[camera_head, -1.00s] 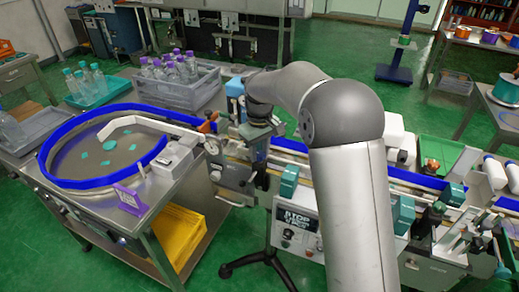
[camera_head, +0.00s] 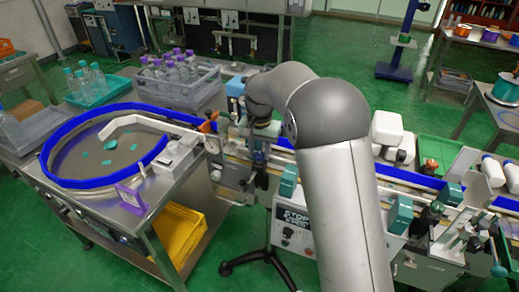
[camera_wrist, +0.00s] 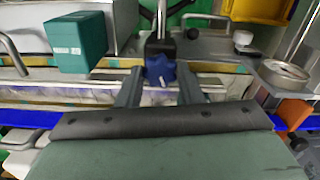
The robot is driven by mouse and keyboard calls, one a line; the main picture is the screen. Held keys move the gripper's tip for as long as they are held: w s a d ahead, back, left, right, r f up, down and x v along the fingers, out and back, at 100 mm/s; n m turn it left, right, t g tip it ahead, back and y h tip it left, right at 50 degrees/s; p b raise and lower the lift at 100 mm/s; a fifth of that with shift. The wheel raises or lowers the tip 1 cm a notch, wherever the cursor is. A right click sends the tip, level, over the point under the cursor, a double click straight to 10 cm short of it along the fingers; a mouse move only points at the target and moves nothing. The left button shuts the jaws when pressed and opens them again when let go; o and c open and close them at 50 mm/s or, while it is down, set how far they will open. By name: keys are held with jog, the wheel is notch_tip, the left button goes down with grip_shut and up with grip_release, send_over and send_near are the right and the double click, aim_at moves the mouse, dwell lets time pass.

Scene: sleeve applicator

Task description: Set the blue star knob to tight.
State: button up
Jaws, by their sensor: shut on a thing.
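The blue star knob (camera_wrist: 160,70) shows in the middle of the wrist view, on the end of an upright metal post. My gripper (camera_wrist: 159,80) has one finger on each side of it and is shut on the knob. The knob's lower part lies between the fingers. No mark showing how tight the knob stands can be made out. In the head view my arm reaches over the conveyor, and I cannot make out the knob clearly there.
A teal block (camera_wrist: 76,42) stands left of the knob in the wrist view. A round gauge (camera_wrist: 286,70) and an orange part (camera_wrist: 292,112) are close on the right. In the head view, a blue-rimmed round table (camera_head: 60,181) is left of my arm.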

aim_at(260, 154)
jog(key=shift+m, duration=2)
jog(key=o, duration=1)
jog(key=shift+r, duration=0.15)
notch_tip(260, 154, up, 17)
jog(key=shift+r, duration=0.1)
